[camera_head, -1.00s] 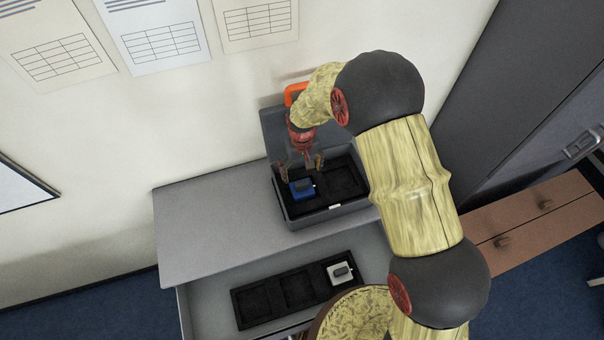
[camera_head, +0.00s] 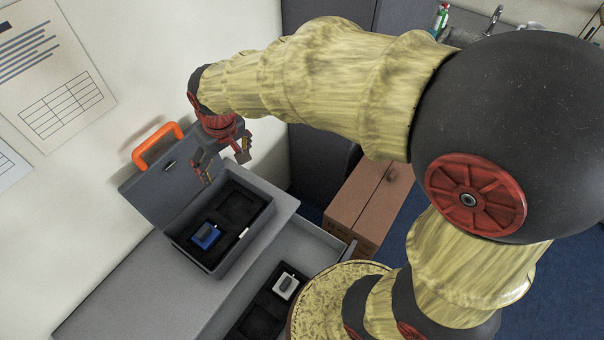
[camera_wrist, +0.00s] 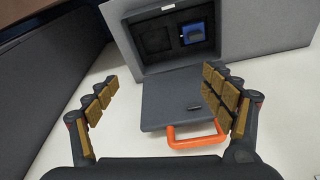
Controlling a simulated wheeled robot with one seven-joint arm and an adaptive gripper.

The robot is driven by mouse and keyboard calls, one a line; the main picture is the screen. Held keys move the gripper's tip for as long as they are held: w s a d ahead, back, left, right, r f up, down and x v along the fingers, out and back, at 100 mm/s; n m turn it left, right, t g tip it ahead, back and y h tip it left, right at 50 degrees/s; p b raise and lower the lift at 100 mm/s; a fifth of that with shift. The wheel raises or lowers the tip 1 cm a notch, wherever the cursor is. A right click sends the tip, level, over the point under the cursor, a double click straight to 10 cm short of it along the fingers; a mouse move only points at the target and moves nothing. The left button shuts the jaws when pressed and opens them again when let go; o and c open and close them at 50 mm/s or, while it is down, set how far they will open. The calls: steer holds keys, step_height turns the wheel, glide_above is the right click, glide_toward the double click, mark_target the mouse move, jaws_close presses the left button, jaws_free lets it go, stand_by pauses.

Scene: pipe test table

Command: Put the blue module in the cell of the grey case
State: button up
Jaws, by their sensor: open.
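The blue module (camera_head: 206,236) sits in a cell of the open grey case (camera_head: 203,266) on top of the grey cabinet. In the wrist view the blue module (camera_wrist: 193,33) lies in the right-hand cell, and the cell beside it is empty. My gripper (camera_head: 224,168) is open and empty, above the case near its lid and apart from the module. In the wrist view my gripper (camera_wrist: 160,100) shows its spread fingers with the case's lid (camera_wrist: 183,100) between them. How deeply the module is seated is too small to tell.
The case lid stands open with an orange handle (camera_head: 157,144). An open drawer (camera_head: 316,243) below holds a black tray with a white module (camera_head: 286,285). A brown drawer unit (camera_head: 366,203) stands to the right. A wall is behind the case.

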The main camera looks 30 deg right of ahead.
steer(key=s+d+r+m+t, duration=0.1)
steer(key=s+d+r, duration=0.3)
steer(key=s, duration=0.5)
steer(key=s+d+r+m+t, duration=0.1)
steer(key=s+d+r, duration=0.4)
steer(key=s+d, duration=0.2)
steer(key=s, duration=0.2)
steer(key=shift+s+r+m+t+h, duration=0.25)
steer(key=shift+s+m+t+h, duration=0.05)
steer(key=shift+s+t, duration=0.1)
